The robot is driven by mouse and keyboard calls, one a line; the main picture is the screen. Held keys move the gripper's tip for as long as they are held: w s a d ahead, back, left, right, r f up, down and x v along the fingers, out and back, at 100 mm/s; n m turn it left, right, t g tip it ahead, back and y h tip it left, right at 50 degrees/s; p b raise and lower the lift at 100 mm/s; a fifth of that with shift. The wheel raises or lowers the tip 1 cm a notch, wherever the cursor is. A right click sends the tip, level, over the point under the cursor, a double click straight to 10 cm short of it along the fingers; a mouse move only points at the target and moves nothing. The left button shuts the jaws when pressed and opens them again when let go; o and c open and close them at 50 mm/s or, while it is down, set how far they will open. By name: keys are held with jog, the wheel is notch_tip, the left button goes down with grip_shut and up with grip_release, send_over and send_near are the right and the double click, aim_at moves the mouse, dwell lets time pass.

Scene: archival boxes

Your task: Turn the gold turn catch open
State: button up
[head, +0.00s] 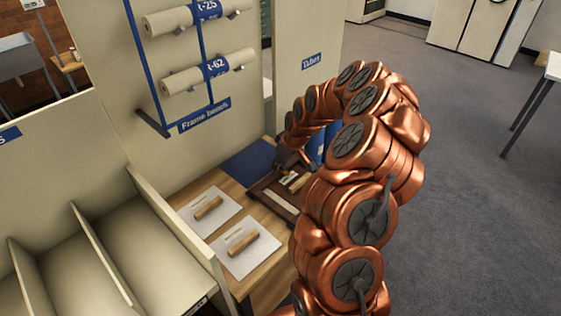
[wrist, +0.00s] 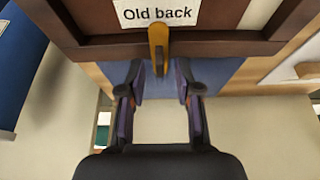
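The gold turn catch (wrist: 158,46) sits on the inner edge of a dark brown wooden frame (wrist: 90,48), just under a white "Old back" label (wrist: 157,13). It points straight up and down in the wrist view. My gripper (wrist: 160,76) is open, with one finger either side of the catch's line and its tips just short of the catch. Nothing is between the fingers. In the head view the frame (head: 271,202) lies on the wooden bench, and my arm hides much of it and most of my gripper.
Two white sheets (head: 197,217) with wooden rolls lie on the bench left of the frame. A blue mat (head: 248,161) lies behind it. A "Frame bench" panel with rolled tubes (head: 181,81) rises behind, and cream dividers (head: 142,250) stand at left. Open floor lies right.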

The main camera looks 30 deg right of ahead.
grip_shut()
